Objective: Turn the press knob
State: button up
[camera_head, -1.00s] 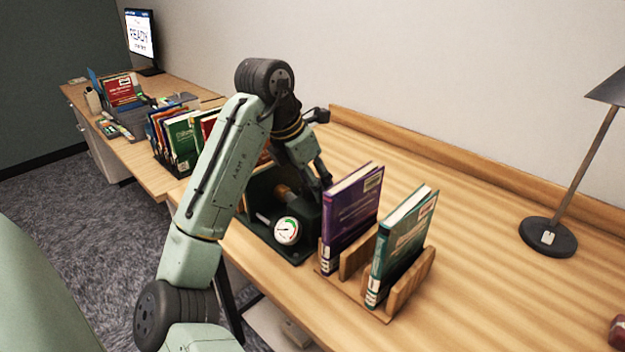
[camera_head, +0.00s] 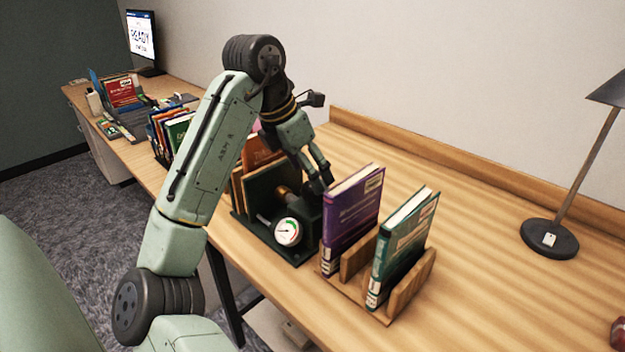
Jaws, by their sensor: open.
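The press (camera_head: 268,237) is a dark green device near the table's front edge, with a round white gauge (camera_head: 287,231) on its front. A brass-coloured cylindrical part (camera_head: 284,193), which looks like the knob, sits behind the gauge and is partly hidden. My gripper (camera_head: 321,183) points down just right of this part, above the press's right end and beside the purple book. Its fingers are apart with nothing visible between them. I cannot tell whether a fingertip touches the press.
A purple book (camera_head: 352,209) and a green book (camera_head: 403,245) stand in a wooden rack right of the press. Orange and brown books (camera_head: 258,152) stand behind it. A lamp (camera_head: 548,238) is at the right. The table between the rack and lamp is clear.

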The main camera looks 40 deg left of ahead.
jog(key=v, duration=0.7)
jog(key=shift+s+r, duration=0.2)
jog(key=shift+r, duration=0.2)
